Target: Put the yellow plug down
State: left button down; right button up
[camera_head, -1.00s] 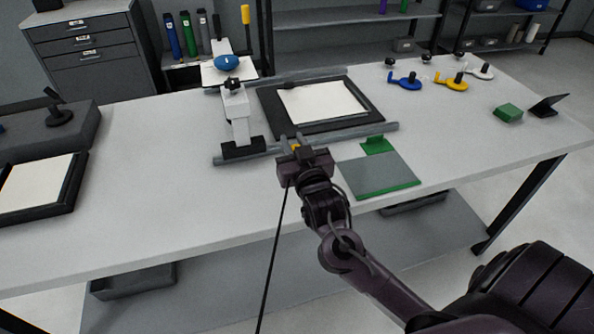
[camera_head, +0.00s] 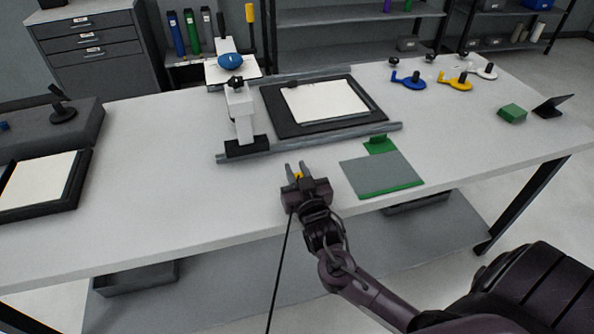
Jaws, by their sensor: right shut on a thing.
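My right gripper (camera_head: 295,170) is over the front part of the white table (camera_head: 180,195), in front of the grey rail. A black cable (camera_head: 281,265) hangs from the gripper past the table's front edge. I cannot tell whether the plug touches the table. My left gripper is not in view.
A grey pad with green edges (camera_head: 381,174) lies right of the gripper. Behind are the rail (camera_head: 330,141), a white upright device (camera_head: 240,115) and a black frame with a white sheet (camera_head: 325,101). The table left of the gripper is clear.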

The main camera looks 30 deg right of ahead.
jog(key=o, duration=0.9)
jog(key=shift+f, duration=0.1)
jog(key=shift+o, duration=0.2)
